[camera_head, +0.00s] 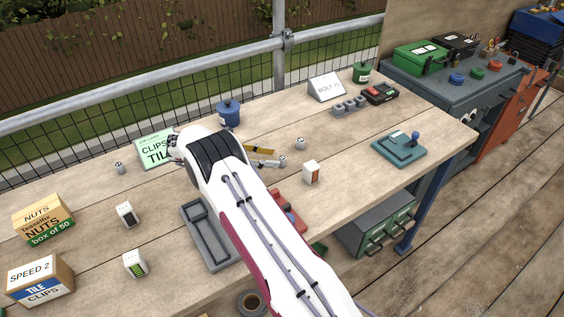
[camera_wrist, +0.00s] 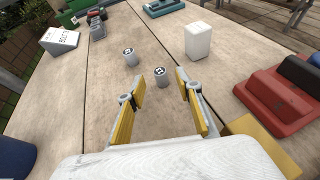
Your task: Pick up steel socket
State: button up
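Small grey metallic cylinders with dark-marked tops look like steel sockets. One (camera_wrist: 160,76) stands upright just ahead of my gripper (camera_wrist: 164,88), roughly centred between the fingertips; it also shows by the fingertips in the head view (camera_head: 282,160). A second (camera_wrist: 129,57) stands a little farther off to the left, and in the head view it is to the upper right (camera_head: 300,143). A third similar one (camera_head: 119,168) stands far left on the bench. I cannot tell their markings apart. My gripper is open, with yellow-padded fingers and nothing held between them.
A white box (camera_wrist: 198,41) stands beyond and right of the near socket. A red block-shaped item (camera_wrist: 285,100) lies at the right. A blue pot (camera_head: 229,112) and a grey tray (camera_head: 207,238) flank my arm. The bench (camera_head: 340,190) is bare around the white box.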

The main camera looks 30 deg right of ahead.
aim_at(282, 158)
jog(key=shift+x, duration=2.55)
grip_shut()
